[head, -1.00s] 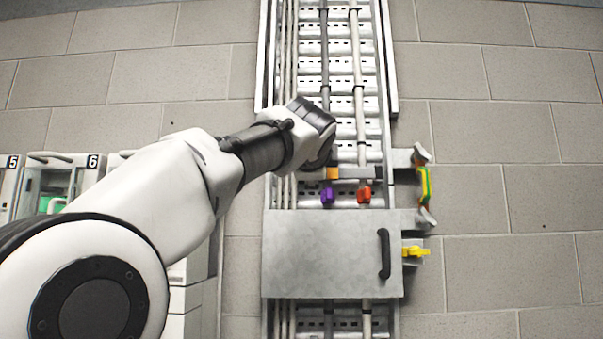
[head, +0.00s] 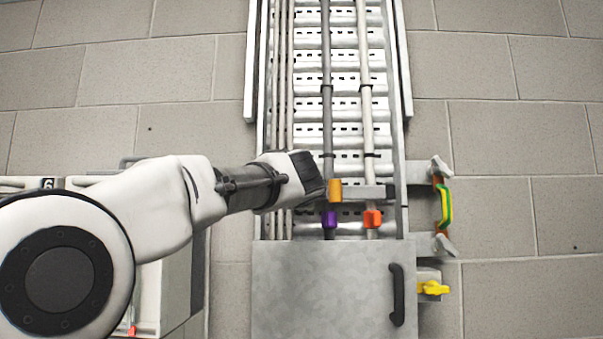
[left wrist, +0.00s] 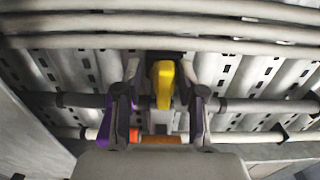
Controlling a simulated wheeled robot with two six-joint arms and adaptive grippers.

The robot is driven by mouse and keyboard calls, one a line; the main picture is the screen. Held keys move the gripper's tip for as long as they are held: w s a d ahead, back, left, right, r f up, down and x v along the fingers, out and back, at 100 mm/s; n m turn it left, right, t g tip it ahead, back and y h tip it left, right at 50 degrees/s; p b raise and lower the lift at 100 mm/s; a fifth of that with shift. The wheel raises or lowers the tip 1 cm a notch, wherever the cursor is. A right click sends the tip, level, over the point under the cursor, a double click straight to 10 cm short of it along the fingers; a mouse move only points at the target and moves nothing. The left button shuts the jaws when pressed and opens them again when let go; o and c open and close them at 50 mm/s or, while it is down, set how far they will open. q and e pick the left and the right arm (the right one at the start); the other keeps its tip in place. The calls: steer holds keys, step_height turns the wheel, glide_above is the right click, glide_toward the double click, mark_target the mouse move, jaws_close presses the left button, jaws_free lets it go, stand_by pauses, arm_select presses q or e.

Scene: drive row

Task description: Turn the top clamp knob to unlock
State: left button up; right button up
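The top clamp is a grey bar (head: 365,192) across two vertical conduits, with an orange-yellow knob (head: 335,190) at its left end. My left gripper comes in from the left, and its dark end lies just left of the knob in the head view; its fingers are hidden there. In the left wrist view a yellow knob (left wrist: 163,85) stands between the two open fingers of my left gripper (left wrist: 161,67), with a gap on each side. An orange part shows low between the fingers. My right gripper is out of view.
Below the bar are a purple clip (head: 329,219) and an orange-red clip (head: 372,218). A grey cover (head: 325,290) with a black handle (head: 397,295) is under them. A yellow knob (head: 433,288) and a green-yellow cable (head: 444,205) are at right. Thin conduits run along the left.

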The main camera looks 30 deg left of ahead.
arm_select(q)
steer(key=shift+s+r, duration=0.1)
steer(key=shift+r, duration=0.1)
steer(key=shift+s+d+r, duration=0.1)
steer(key=shift+s+d, duration=0.3)
steer(key=shift+s, duration=0.05)
steer(key=shift+w+a, duration=0.1)
steer(key=shift+w, duration=0.2)
jaws_close()
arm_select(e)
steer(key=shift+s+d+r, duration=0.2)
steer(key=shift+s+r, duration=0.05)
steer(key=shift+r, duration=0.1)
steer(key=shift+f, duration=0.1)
